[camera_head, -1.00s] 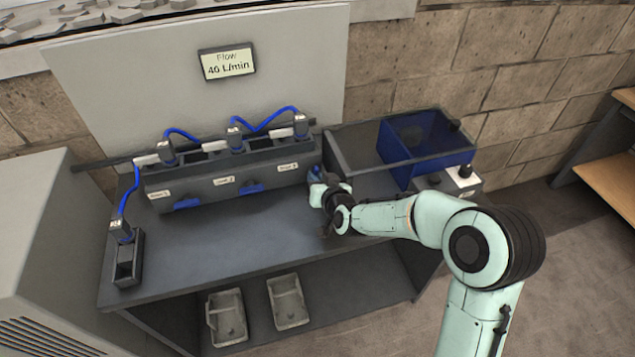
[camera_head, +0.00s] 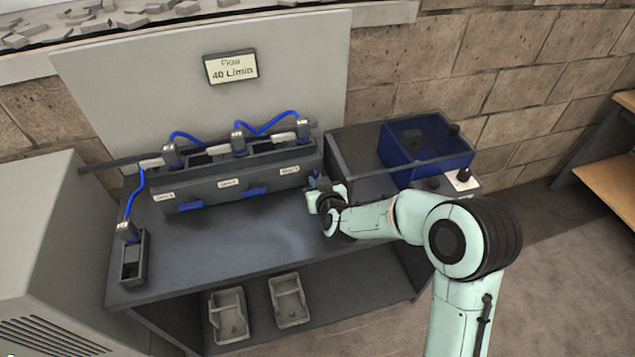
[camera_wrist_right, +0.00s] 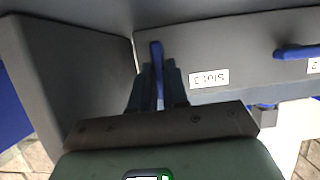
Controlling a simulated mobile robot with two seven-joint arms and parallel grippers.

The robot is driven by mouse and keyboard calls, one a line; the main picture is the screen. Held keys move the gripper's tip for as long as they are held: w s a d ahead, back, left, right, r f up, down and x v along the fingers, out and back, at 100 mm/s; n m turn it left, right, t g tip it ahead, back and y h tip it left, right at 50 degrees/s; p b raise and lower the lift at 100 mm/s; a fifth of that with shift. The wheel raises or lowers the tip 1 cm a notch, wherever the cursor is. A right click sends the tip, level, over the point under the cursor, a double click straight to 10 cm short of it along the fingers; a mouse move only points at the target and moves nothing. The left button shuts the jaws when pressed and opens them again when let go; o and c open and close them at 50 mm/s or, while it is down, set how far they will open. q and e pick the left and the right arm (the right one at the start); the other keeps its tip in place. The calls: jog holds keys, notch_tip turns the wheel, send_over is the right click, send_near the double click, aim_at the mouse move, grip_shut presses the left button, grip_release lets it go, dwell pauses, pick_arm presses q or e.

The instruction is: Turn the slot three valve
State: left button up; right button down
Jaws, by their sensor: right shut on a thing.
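The slot three valve is a blue lever (camera_wrist_right: 157,62) on the front of the grey slot block (camera_head: 225,187), beside an upside-down "Slot 3" label (camera_wrist_right: 209,78) in the right wrist view. My right gripper (camera_wrist_right: 158,80) is shut on this lever, with one dark finger on each side. The lever stands upright in that view, while the neighbouring blue lever (camera_wrist_right: 297,52) lies sideways. In the head view my right gripper (camera_head: 317,187) is at the block's right end and mostly hides the lever. My left gripper is not in view.
A flow display (camera_head: 231,68) reads 40 L/min. Blue hoses (camera_head: 262,128) run between plugs above the block. A small holder (camera_head: 133,258) stands at the table's left, and a blue bin (camera_head: 425,150) at the right. The table in front of the block is clear.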

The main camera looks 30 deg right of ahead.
jog(key=c, duration=1.1)
grip_release()
jog(key=v, duration=1.3)
jog(key=shift+s, duration=0.2)
